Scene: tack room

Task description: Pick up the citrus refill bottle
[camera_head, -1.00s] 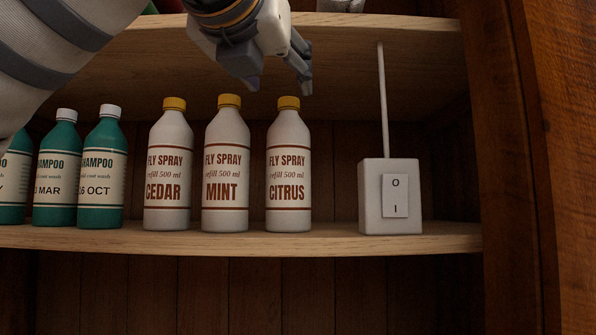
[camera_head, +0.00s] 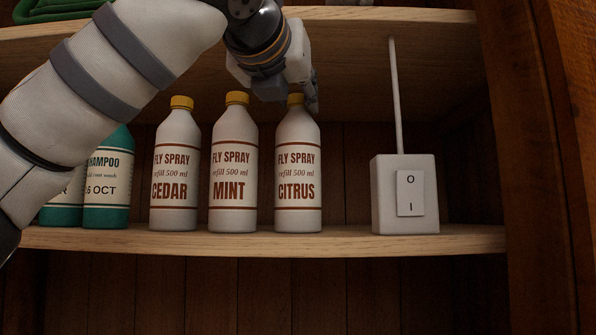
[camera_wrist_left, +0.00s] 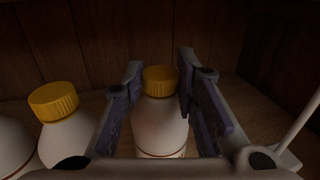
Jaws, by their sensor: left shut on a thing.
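The citrus refill bottle (camera_head: 298,180) is white with a yellow cap and a brown "FLY SPRAY CITRUS" label. It stands upright on the shelf, the rightmost of three alike bottles. My left gripper (camera_head: 303,103) is at its top, reaching in from above. In the left wrist view the citrus bottle (camera_wrist_left: 160,122) is between the two fingers of my left gripper (camera_wrist_left: 160,100), which is shut on its upper part. The lower part of the bottle is hidden in that view. My right gripper is not in view.
The mint bottle (camera_head: 234,175) stands close on the left, with the cedar bottle (camera_head: 175,180) beyond it. Green shampoo bottles (camera_head: 107,185) are partly behind my left arm. A white switch box (camera_head: 404,195) with a thin upright rod stands to the right. An upper shelf (camera_head: 430,16) is overhead.

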